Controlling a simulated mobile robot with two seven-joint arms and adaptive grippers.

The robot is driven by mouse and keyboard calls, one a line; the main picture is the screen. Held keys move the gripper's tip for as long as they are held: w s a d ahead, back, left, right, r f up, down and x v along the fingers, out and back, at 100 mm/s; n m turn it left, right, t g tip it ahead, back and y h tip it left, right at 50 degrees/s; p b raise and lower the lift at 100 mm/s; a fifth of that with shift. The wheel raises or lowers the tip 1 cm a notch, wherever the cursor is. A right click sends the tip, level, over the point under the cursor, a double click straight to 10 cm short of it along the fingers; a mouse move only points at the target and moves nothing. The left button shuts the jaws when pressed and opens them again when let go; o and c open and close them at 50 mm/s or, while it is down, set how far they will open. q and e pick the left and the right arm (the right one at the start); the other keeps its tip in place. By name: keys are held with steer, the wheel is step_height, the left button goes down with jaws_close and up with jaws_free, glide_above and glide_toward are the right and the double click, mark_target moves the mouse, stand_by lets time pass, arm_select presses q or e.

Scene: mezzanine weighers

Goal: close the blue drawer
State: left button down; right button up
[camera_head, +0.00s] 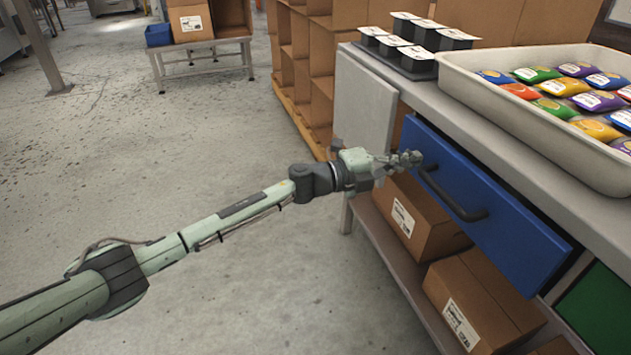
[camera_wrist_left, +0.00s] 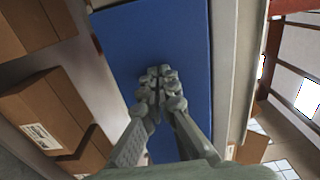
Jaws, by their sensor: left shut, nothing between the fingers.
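The blue drawer (camera_head: 490,217) is set under the worktop on the right in the head view, with a dark bar handle (camera_head: 452,196) on its front. Its front stands out a little from the worktop edge, so it looks partly open. My left gripper (camera_head: 414,158) is shut and empty at the far upper end of the drawer front, beside the handle's far end. In the left wrist view the blue front (camera_wrist_left: 160,40) fills the middle, and the shut fingertips (camera_wrist_left: 160,75) are right before it; contact cannot be told. My right gripper is not in view.
A cream tray (camera_head: 470,85) of colourful packets and a dark rack of small tubs (camera_head: 412,60) stand on the worktop. Cardboard boxes (camera_head: 415,215) sit on the shelf below. A green panel (camera_head: 600,310) is at lower right.

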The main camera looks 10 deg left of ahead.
arm_select(q)
steer(key=x, duration=0.3)
steer(key=shift+w+d+b, duration=0.15)
steer(key=shift+d+b, duration=0.05)
steer(key=shift+b, duration=0.1)
steer(key=shift+r, duration=0.1)
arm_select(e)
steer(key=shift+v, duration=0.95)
arm_select(q)
steer(key=shift+r, duration=0.1)
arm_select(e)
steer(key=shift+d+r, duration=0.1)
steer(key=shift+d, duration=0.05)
